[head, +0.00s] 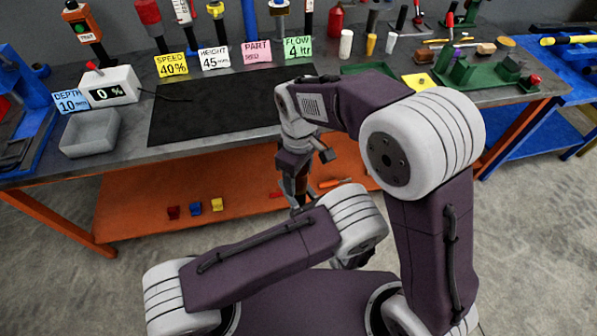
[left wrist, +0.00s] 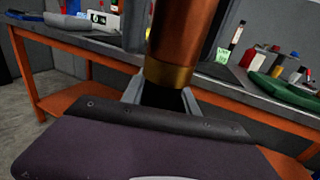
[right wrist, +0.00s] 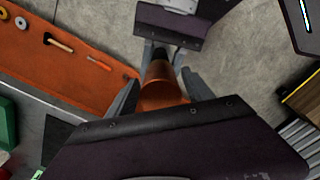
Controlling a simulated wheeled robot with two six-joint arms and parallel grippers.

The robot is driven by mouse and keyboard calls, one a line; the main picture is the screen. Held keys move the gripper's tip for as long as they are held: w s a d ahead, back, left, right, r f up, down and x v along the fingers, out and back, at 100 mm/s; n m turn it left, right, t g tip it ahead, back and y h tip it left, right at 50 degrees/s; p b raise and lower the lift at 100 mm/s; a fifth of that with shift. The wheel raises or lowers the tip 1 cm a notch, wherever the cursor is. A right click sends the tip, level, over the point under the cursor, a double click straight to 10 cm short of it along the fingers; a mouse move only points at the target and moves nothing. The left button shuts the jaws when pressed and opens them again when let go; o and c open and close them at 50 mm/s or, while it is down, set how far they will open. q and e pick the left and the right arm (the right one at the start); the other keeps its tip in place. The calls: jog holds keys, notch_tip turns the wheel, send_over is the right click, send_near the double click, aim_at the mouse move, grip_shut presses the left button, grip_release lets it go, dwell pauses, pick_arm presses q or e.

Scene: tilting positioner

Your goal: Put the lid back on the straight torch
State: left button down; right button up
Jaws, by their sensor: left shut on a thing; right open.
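A copper-coloured cylinder, the torch (left wrist: 183,38), stands up from my left gripper (left wrist: 160,92) in the left wrist view. The left gripper is shut on its lower end, by a brass band. In the right wrist view the copper torch (right wrist: 163,88) lies between the spread fingers of my right gripper (right wrist: 160,98), which is open. The left gripper (right wrist: 170,47) shows beyond it, at the torch's far end. In the head view the right gripper (head: 294,168) points down above the left one, in front of the bench. I cannot make out a separate lid.
A steel workbench with a black mat (head: 215,105) stands ahead. A grey tray (head: 90,133) sits at its left, and a green fixture (head: 480,75) at its right. The orange lower shelf (head: 245,190) holds small coloured blocks. My arms cross close together in front of the bench.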

grip_shut()
jog(key=shift+o, duration=0.9)
grip_release()
jog(key=shift+r, duration=0.1)
notch_tip(320, 180, up, 12)
jog(key=shift+w+f, duration=0.1)
